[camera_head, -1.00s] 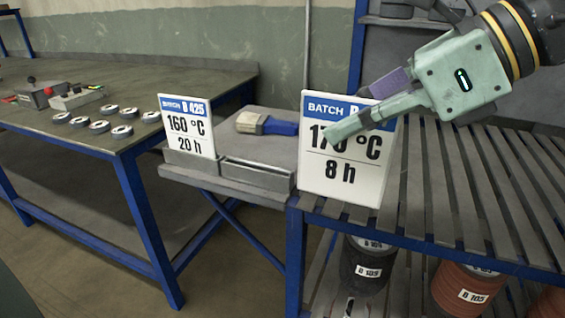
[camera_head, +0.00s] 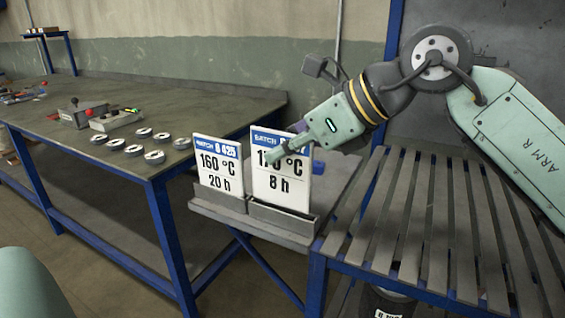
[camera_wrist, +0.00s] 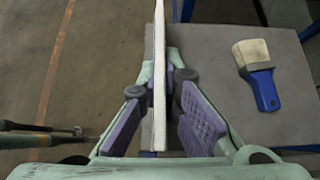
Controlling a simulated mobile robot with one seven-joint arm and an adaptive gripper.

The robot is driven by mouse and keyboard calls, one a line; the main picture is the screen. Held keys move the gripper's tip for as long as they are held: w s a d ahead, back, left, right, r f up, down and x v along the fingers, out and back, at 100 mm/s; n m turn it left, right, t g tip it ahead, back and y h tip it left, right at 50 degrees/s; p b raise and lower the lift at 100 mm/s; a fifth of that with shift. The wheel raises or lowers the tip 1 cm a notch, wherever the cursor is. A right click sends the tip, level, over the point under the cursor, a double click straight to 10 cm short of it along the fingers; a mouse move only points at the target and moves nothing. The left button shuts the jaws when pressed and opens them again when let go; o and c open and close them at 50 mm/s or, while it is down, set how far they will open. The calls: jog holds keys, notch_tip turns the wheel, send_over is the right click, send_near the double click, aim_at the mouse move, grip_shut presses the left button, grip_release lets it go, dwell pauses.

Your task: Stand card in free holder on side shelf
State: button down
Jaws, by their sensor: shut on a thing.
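The white card with a blue BATCH header, reading 8 h (camera_head: 277,186), stands upright at the right-hand grey holder (camera_head: 284,221) on the side shelf (camera_head: 243,227). Its lower edge appears to be behind the holder's front wall; whether it touches the bottom is hidden. My gripper (camera_head: 302,152) is shut on this card near its top right. In the wrist view the card shows edge-on (camera_wrist: 160,85) between the purple finger pads. A second card, B 425, 160 °C, 20 h (camera_head: 219,166), stands in the left holder (camera_head: 221,197).
A brush with a blue handle (camera_wrist: 265,90) lies on the side shelf, right of the card in the wrist view. A workbench (camera_head: 60,140) with several discs (camera_head: 154,157) stands left. A slatted rack (camera_head: 420,225) stands right, its top clear.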

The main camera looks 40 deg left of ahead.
aim_at(282, 205)
jog(key=shift+f+p, duration=0.3)
jog(key=shift+f, duration=1.2)
jog(key=shift+f, duration=0.1)
jog(key=shift+f, duration=0.15)
jog(key=c, duration=1.8)
grip_release()
jog(key=shift+d+r, duration=0.1)
jog(key=shift+r, duration=0.35)
jog(key=b+v, duration=0.1)
jog(key=v, duration=1)
jog(key=shift+d+r, duration=0.15)
jog(key=shift+d, duration=0.2)
